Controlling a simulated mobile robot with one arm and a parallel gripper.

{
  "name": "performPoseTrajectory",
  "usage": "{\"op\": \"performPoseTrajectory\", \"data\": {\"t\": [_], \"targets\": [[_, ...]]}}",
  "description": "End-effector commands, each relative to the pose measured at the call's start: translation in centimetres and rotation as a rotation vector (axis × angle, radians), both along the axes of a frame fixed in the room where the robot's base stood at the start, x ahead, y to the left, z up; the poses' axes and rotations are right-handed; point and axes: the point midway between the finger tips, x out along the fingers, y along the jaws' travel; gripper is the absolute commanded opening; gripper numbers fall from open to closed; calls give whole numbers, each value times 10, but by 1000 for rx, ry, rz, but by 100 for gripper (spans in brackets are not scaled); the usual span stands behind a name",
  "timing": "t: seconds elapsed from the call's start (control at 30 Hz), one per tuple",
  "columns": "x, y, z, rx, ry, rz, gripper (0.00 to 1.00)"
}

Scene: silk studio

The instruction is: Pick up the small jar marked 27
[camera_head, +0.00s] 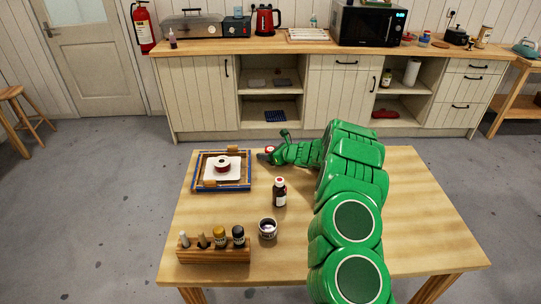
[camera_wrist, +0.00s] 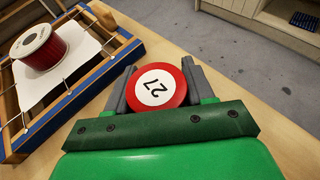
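The small jar (camera_wrist: 157,87) has a round red lid with a white disc marked 27, seen from above in the wrist view. Its red lid (camera_head: 269,149) also shows at the far edge of the table in the head view. My gripper (camera_wrist: 160,88) has one grey finger on each side of the jar, with no clear gap beside the lid. The lid hides the jar's body, so I cannot tell whether the fingers press on it. In the head view my gripper (camera_head: 267,155) is low over the table beside the lid.
A blue-edged wooden frame (camera_head: 221,188) with a red-ribbon spool (camera_head: 222,165) stands left of the jar. The table's right side (camera_head: 420,225) is clear.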

Motion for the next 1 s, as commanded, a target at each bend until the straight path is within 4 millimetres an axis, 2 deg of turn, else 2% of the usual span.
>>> {"op": "performPoseTrajectory", "data": {"t": [0.03,0.17,0.2,0.57,0.77,1.0], "targets": [[0,0,0,0,0,0,41],[0,0,0,0,0,0,21],[0,0,0,0,0,0,20],[0,0,8,0,-1,0,20],[0,0,32,0,-2,1,20],[-20,-3,55,1,1,-2,20]]}}
